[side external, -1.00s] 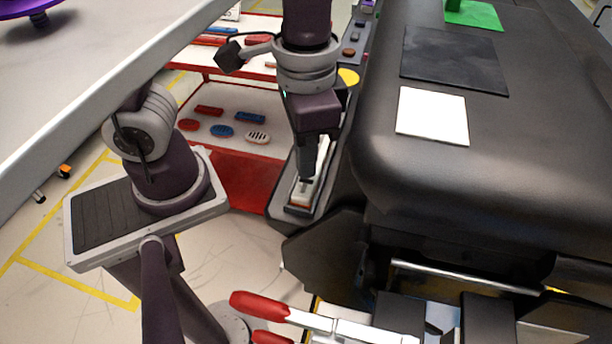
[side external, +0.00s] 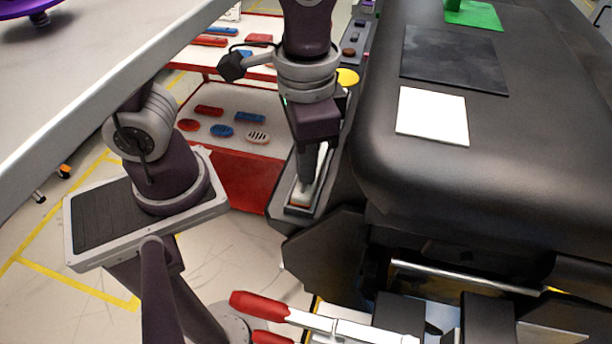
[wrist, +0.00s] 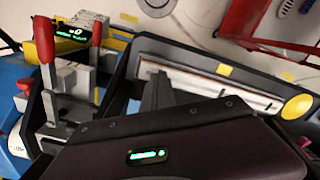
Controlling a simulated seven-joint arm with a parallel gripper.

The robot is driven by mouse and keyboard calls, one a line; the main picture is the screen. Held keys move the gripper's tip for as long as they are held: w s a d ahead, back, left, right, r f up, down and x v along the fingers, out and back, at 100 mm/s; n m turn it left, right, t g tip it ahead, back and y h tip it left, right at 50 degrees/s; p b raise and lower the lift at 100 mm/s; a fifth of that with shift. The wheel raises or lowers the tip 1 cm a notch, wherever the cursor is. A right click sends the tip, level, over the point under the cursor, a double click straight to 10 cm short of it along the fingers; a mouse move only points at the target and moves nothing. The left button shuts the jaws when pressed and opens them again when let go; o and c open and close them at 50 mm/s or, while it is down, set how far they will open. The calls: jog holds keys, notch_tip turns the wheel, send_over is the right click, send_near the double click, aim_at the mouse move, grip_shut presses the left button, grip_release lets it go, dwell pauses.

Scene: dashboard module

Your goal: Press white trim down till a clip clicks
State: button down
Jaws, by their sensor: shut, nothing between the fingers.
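The white trim (side external: 303,190) is a narrow strip lying in a dark tray at the near end of the side panel. It also shows in the wrist view (wrist: 215,83) as a long pale strip in a dark recess. My gripper (side external: 304,180) points down over the near part of the trim, with its fingertips at or very close to the surface. In the wrist view the fingers (wrist: 160,90) are together near the left end of the strip. The fingers hide part of the trim. I cannot tell whether they touch it, and no clip can be made out.
A red shelf cart (side external: 240,180) with red and blue parts stands left of the tray. The black dashboard (side external: 440,170) fills the right, bearing a white square (side external: 432,115). A yellow disc (side external: 347,77) lies behind my gripper. Red-handled toggle clamps (side external: 262,305) stand in front.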

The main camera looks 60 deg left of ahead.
jog(key=shift+f, duration=0.6)
dwell(0.8)
notch_tip(320, 180, up, 8)
dwell(0.6)
jog(key=s+a+r+n+t, duration=0.2)
jog(key=a+t, duration=0.3)
jog(key=a, duration=0.3)
jog(key=shift+s+r+n, duration=0.4)
jog(key=shift+s+r, duration=0.1)
jog(key=shift+s, duration=0.2)
